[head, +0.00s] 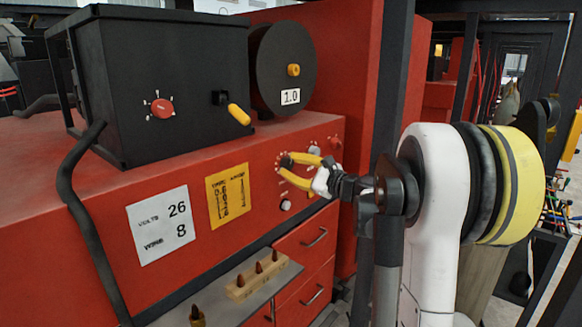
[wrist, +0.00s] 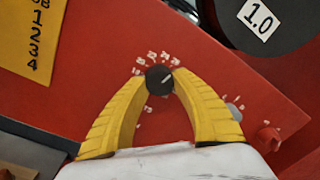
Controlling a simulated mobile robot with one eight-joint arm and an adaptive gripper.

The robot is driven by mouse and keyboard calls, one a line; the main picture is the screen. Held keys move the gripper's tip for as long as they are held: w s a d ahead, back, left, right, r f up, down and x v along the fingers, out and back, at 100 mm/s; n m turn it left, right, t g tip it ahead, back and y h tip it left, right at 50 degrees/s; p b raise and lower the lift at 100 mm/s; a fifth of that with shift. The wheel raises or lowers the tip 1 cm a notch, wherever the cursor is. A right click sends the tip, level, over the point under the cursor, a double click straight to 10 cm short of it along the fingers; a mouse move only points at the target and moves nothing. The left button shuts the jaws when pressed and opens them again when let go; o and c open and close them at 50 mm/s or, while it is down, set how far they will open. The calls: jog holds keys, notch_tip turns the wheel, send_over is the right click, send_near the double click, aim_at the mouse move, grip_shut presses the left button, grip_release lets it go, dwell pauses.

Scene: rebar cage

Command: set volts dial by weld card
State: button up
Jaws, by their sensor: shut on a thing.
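The white weld card (head: 162,224) on the red welder front reads VOLTS 26 and WIRE 8. A small dark dial (wrist: 157,76) sits on the red panel with white numbers around it, too small to read surely. Its white pointer line slants up and right in the wrist view. My gripper (wrist: 159,82) is shut on this dial, one yellow fingertip on each side. In the head view my gripper (head: 288,167) reaches the panel from the right, and its fingers partly hide the dial (head: 286,160).
A yellow card (head: 229,195) hangs beside the white one. A grey knob (head: 315,150) and a red knob (head: 336,142) are right of the held dial. The black wire feeder (head: 165,85) and spool (head: 275,75) stand above. A dark post (head: 391,90) stands near my arm.

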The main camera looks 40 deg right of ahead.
dwell(0.3)
jog(key=o, duration=1.2)
jog(key=v, duration=1.2)
jog(key=shift+a, duration=0.1)
